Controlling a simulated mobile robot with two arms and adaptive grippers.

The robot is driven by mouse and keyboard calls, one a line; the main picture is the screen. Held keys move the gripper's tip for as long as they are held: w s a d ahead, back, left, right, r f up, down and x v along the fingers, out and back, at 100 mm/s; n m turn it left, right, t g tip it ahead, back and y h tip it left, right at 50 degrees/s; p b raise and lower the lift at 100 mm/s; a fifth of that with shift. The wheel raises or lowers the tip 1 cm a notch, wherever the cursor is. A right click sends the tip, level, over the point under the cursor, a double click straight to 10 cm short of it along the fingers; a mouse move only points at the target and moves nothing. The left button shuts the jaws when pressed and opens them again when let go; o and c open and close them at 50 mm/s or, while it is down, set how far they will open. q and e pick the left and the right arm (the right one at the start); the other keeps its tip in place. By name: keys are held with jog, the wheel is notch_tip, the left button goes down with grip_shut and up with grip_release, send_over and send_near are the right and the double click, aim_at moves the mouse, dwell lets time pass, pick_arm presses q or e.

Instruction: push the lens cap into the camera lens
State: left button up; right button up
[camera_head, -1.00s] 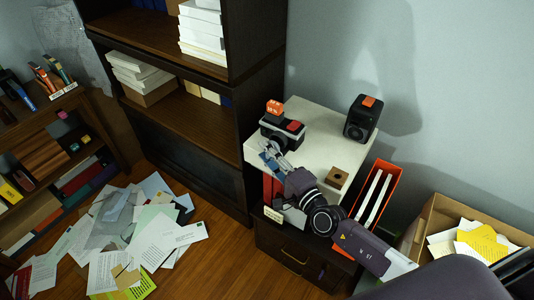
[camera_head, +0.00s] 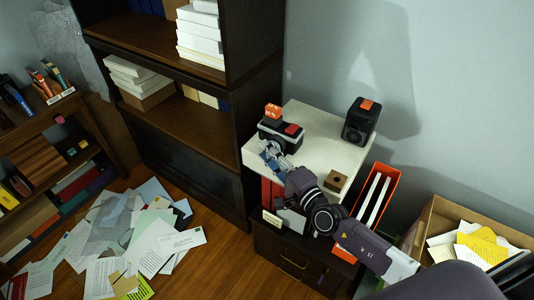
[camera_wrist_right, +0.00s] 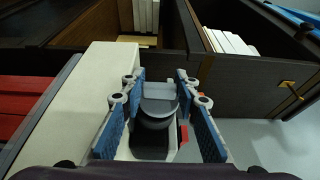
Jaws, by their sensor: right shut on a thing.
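The camera (camera_head: 283,135) is a dark and light grey body with red-orange parts on top. It stands on the white cabinet top, its lens side facing my right arm. My right gripper (camera_head: 271,156) is at the front of the camera. In the right wrist view, my right gripper (camera_wrist_right: 158,88) has its blue-padded fingers shut on a grey, disc-like piece, the lens cap (camera_wrist_right: 158,107). The cap lies in front of the dark lens. I cannot tell whether it is seated in the lens. My left gripper is not in view.
A black box-shaped device (camera_head: 360,121) stands at the back right of the white cabinet top (camera_head: 325,150). A small brown block (camera_head: 336,181) lies near its front right. An orange file holder (camera_head: 378,190) stands beside the cabinet. A dark bookcase (camera_head: 262,120) rises close on the left.

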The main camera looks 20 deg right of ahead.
jog(key=shift+s+a+f+p, duration=0.25)
jog(key=shift+s+a+p, duration=0.3)
jog(key=shift+s+a, duration=0.25)
jog(key=shift+w+r, duration=0.1)
dwell(0.3)
jog(key=shift+w+d+b, duration=0.5)
jog(key=shift+w+d, duration=0.25)
jog(key=shift+d, duration=0.2)
dwell(1.2)
jog(key=shift+s+a, duration=0.1)
jog(key=shift+s+a+f+p, duration=0.2)
jog(key=shift+s+a+p, duration=0.15)
jog(key=shift+a+p, duration=0.05)
jog(key=shift+r, duration=0.1)
dwell(0.4)
jog(key=shift+r, duration=0.1)
dwell(0.4)
